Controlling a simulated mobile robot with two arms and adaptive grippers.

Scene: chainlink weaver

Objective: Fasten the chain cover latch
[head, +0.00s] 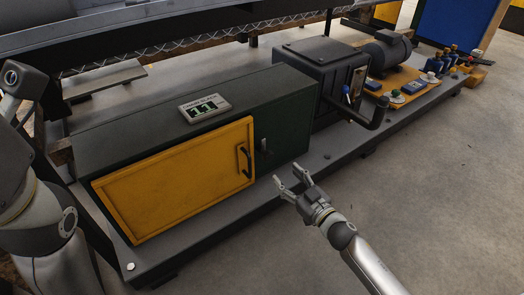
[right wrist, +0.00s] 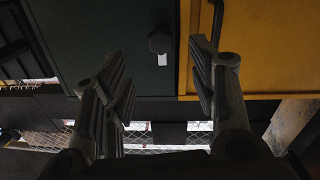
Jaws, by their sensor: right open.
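The chain cover is a dark green box (head: 284,112) with a yellow door (head: 175,180) that looks closed in its frame. A black bar handle (head: 245,162) is at the door's right edge. The small dark latch knob (head: 263,146) sits on the green panel just right of the door. In the right wrist view the latch knob (right wrist: 160,40) shows with a small pale tab below it. My right gripper (head: 289,176) is open and empty, in front of and below the latch, apart from it. In its wrist view the knob appears between the fingers. My left gripper is out of view.
A sign reading 11 (head: 204,107) is on the cover's top. To the right stand a black gearbox (head: 318,75) with a crank handle (head: 372,118) and a grey motor (head: 388,52). The grey base plate's edge runs below the cover. The floor in front is clear.

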